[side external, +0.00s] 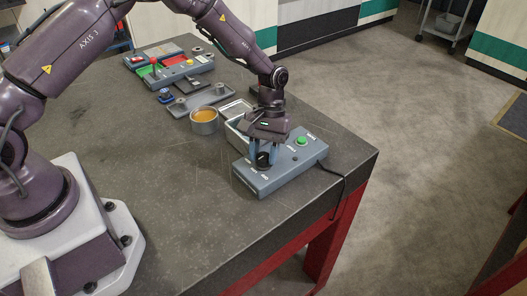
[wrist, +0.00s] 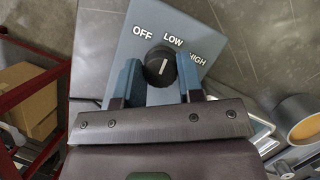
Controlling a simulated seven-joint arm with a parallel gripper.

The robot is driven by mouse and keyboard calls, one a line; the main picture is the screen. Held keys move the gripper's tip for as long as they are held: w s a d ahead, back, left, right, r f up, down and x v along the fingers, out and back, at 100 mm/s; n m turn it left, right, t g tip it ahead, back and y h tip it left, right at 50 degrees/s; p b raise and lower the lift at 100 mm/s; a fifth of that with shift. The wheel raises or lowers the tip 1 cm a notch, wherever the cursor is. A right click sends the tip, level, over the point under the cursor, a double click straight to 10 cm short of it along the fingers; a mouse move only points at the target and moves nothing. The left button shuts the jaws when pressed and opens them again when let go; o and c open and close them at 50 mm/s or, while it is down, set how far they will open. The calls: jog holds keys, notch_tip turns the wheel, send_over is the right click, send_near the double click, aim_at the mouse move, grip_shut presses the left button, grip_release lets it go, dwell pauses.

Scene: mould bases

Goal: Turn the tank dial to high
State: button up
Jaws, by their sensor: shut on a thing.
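The tank dial (side external: 263,160) is a round black knob on a grey-blue control box (side external: 262,184) near the table's right edge. In the wrist view the dial (wrist: 160,68) has a white pointer line aimed up, roughly at the LOW label (wrist: 173,40). The OFF label (wrist: 143,33) is left of it and the HIGH label (wrist: 197,59) is to the right. My gripper (side external: 264,153) points down over the box. Its blue fingers are on either side of the dial, shut on it. In the wrist view my gripper (wrist: 161,80) hides the lower part of the box.
The box has a green button (side external: 302,140) and a black cable (side external: 343,182) running over the table edge. A cup of orange contents (side external: 204,122), a grey tray (side external: 200,103) and coloured parts stand behind. The front left of the table (side external: 165,190) is clear.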

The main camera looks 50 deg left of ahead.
jog(key=m+y, duration=0.1)
jog(key=m, duration=0.2)
jog(key=m+y, duration=0.1)
jog(key=m, duration=0.2)
jog(key=shift+w+d+m+g+y, duration=0.1)
jog(key=shift+m+g+y, duration=0.2)
jog(key=m+y, duration=0.2)
jog(key=m, duration=0.4)
jog(key=shift+d, duration=0.1)
dwell(0.3)
jog(key=o, duration=0.9)
jog(key=v, duration=1.3)
jog(key=shift+s, duration=0.35)
jog(key=shift+d, duration=0.15)
